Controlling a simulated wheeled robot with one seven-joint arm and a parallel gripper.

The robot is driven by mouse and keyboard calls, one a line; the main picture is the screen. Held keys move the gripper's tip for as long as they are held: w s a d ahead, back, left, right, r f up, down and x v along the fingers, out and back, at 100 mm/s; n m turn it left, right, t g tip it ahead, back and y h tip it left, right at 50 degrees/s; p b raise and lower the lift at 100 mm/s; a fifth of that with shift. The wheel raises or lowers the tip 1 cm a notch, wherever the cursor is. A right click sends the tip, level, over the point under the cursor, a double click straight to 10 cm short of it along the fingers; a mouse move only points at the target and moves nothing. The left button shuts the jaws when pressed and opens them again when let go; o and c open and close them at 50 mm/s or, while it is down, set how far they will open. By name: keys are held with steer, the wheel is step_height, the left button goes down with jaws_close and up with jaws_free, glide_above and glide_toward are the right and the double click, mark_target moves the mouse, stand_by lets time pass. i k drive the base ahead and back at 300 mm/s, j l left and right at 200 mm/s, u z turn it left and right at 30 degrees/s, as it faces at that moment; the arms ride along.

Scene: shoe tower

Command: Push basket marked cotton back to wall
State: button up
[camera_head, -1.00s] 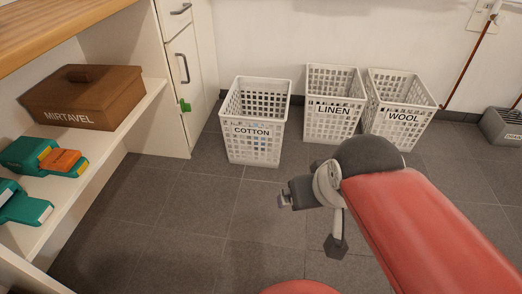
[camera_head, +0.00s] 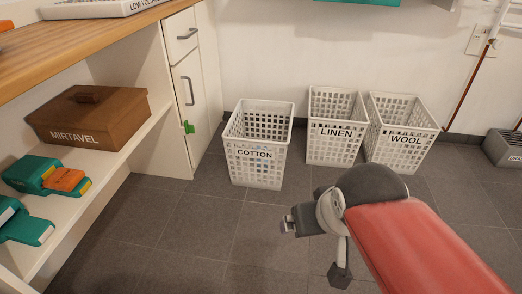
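The white lattice basket marked COTTON (camera_head: 256,160) stands upright on the grey tiled floor, just right of the white cabinet. It sits a little further from the wall than the two baskets to its right. A gap of floor shows between it and the wall behind. Something pale bluish shows faintly through its lattice. My gripper (camera_head: 287,226) is at the lower middle, in front of the basket and slightly to its right, apparently not touching it. Its fingers are small and seen from the side, so I cannot tell whether they are open.
The LINEN basket (camera_head: 335,128) and WOOL basket (camera_head: 401,137) stand near the wall (camera_head: 300,50). The cabinet (camera_head: 190,85) with a green clip is left. A shelf holds a brown MIRTAVEL box (camera_head: 88,117) and green-orange devices. A grey box (camera_head: 503,148) stands far right.

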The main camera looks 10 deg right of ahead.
mark_target(246, 173)
steer(key=i+z, duration=0.15)
steer(key=z, duration=0.2)
steer(key=i+j+z, duration=0.1)
steer(key=z, duration=0.25)
steer(key=i+j+z, duration=0.15)
steer(key=z, duration=0.2)
